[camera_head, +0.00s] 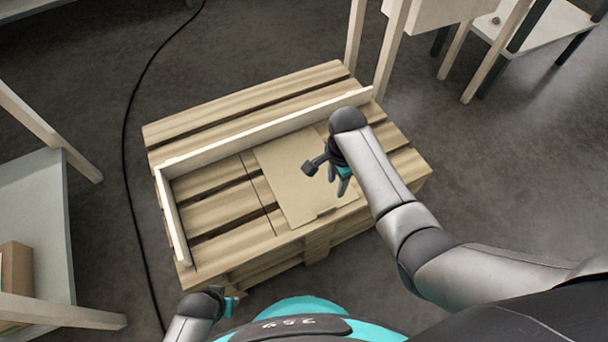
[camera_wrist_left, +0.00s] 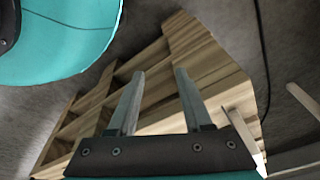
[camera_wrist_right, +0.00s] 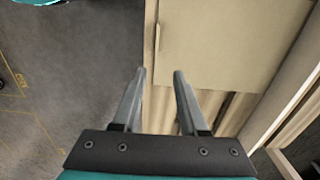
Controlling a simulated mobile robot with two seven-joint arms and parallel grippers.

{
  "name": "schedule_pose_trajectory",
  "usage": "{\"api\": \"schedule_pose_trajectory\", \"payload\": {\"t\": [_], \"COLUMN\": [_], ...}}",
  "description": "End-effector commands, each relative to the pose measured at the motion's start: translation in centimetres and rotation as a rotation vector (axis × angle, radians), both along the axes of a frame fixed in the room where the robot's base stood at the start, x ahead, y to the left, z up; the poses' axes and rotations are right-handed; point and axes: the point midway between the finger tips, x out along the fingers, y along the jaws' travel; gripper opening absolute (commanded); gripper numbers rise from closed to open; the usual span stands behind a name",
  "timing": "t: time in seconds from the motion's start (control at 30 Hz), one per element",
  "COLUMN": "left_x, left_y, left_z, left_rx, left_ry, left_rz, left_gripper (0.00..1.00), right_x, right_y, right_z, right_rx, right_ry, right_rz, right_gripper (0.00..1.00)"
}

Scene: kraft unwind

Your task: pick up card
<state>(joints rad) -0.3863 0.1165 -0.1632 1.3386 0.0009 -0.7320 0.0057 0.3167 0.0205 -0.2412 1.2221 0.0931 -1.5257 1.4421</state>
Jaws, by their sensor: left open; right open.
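A flat tan card (camera_head: 290,181) lies on the slats of a wooden pallet stack (camera_head: 210,212). It also shows in the right wrist view (camera_wrist_right: 225,45), with a small tab on its near left edge. My right gripper (camera_head: 343,186) is over the right part of the card, open and empty, with its arm hiding some of the card and pallet. In the right wrist view the fingertips (camera_wrist_right: 160,75) point at the card's near edge. My left gripper (camera_head: 236,302) is low at the front left, off the pallet. In the left wrist view it (camera_wrist_left: 158,75) is open and empty, facing the pallet's side.
A pale L-shaped fence (camera_head: 250,133) runs along the pallet's back and left side. Shelves or tables stand at left (camera_head: 35,210) and top right (camera_head: 540,25). A black cable (camera_head: 127,130) lies on the floor left of the pallet.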

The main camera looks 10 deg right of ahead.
Motion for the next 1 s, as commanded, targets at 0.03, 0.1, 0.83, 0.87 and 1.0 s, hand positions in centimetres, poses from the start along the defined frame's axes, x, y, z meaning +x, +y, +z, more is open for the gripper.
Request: {"api": "schedule_pose_trajectory", "payload": {"t": [0.03,0.1,0.83,0.87,1.0], "left_x": [0.3,0.6,3.7,3.9,4.1], "left_y": [-0.3,-0.5,-2.2,-2.2,-2.2], "left_z": [0.2,0.7,6.7,6.9,7.4], "left_rx": [-0.003,-0.006,-0.029,-0.029,-0.03], "left_ry": [-0.003,-0.004,-0.048,-0.051,-0.058], "left_rz": [0.0,0.001,0.006,0.006,0.007], "left_gripper": [0.5,0.5,0.5,0.5,0.5], "right_x": [0.0,0.0,-0.1,-0.1,0.0], "right_y": [0.0,0.0,-0.1,0.0,0.0], "right_z": [-0.5,-1.0,-5.9,-6.0,-6.2], "right_rx": [0.0,0.0,0.0,0.0,0.0], "right_ry": [0.001,0.001,0.001,0.001,0.0], "right_rz": [0.0,0.0,0.001,0.001,0.001], "right_gripper": [0.42,0.42,0.42,0.42,0.42]}}
